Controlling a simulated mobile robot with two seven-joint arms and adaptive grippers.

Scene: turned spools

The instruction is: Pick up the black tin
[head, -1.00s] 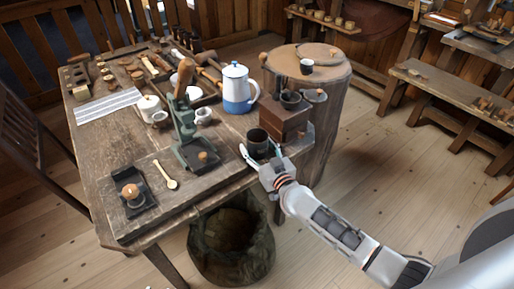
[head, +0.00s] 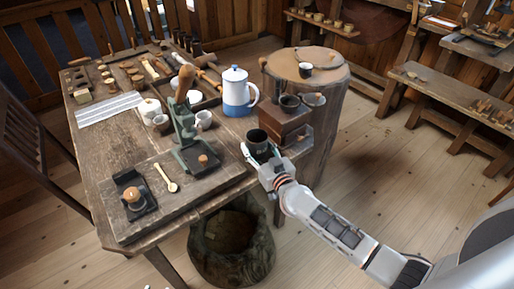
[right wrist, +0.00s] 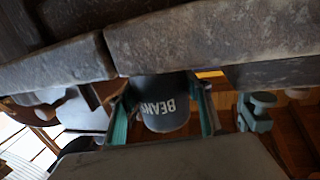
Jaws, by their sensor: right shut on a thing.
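The black tin (head: 257,138) stands upright near the table's right edge, in front of the wooden grinder box. My right gripper (head: 260,158) is shut on the tin, with its fingers on either side of it. In the right wrist view the tin (right wrist: 166,104) shows white lettering, "BEAN", between the two greenish fingers of the gripper (right wrist: 163,118). Part of the tin's lower side is hidden by the gripper in the head view.
A green lever press (head: 190,130) stands left of the tin, and a brown grinder box (head: 285,124) stands close behind it. A blue and white pot (head: 237,92) is farther back. A dark sack-like bin (head: 232,245) sits on the floor below the table edge.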

